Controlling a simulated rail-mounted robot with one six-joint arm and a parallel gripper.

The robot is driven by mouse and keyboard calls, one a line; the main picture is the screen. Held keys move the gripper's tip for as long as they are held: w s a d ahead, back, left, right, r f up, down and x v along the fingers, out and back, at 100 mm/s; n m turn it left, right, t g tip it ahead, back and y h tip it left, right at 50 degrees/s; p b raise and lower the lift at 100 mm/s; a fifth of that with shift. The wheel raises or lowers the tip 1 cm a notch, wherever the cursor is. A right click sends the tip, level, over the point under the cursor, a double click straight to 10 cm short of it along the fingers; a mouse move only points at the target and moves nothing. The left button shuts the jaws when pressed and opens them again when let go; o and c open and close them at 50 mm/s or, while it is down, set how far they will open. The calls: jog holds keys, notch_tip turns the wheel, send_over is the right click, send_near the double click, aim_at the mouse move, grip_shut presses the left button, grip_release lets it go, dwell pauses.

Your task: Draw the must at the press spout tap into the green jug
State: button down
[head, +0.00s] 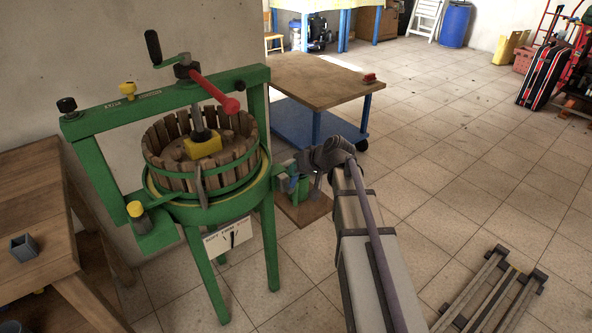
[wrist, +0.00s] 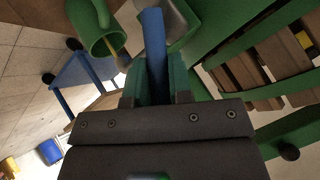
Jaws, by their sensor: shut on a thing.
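The green press (head: 186,212) with its slatted wooden basket (head: 222,177) stands at left in the head view. The green jug (head: 301,188) is below my gripper, above a brown board; its open mouth shows in the wrist view (wrist: 97,46). A thin yellowish streak (wrist: 116,47) shows at the jug's mouth, like a stream, but it is too small to be sure. My gripper (wrist: 155,75) is shut on the blue tap handle (wrist: 153,32) beside the press's right side. The spout is largely hidden; a grey part (wrist: 181,22) shows beside the handle.
A wooden-topped blue trolley (head: 315,82) stands behind the jug. A brown board (head: 303,210) lies under the jug. A wooden table (head: 35,215) is at left and a slatted rack (head: 490,290) lies at lower right. The tiled floor at right is mostly clear.

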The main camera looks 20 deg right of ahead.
jog(key=c, duration=1)
grip_release()
jog(key=shift+c, duration=0.2)
jog(key=p+v, duration=0.7)
jog(key=v, duration=0.3)
jog(key=shift+s+d+r, duration=0.2)
jog(key=shift+s+r, duration=0.05)
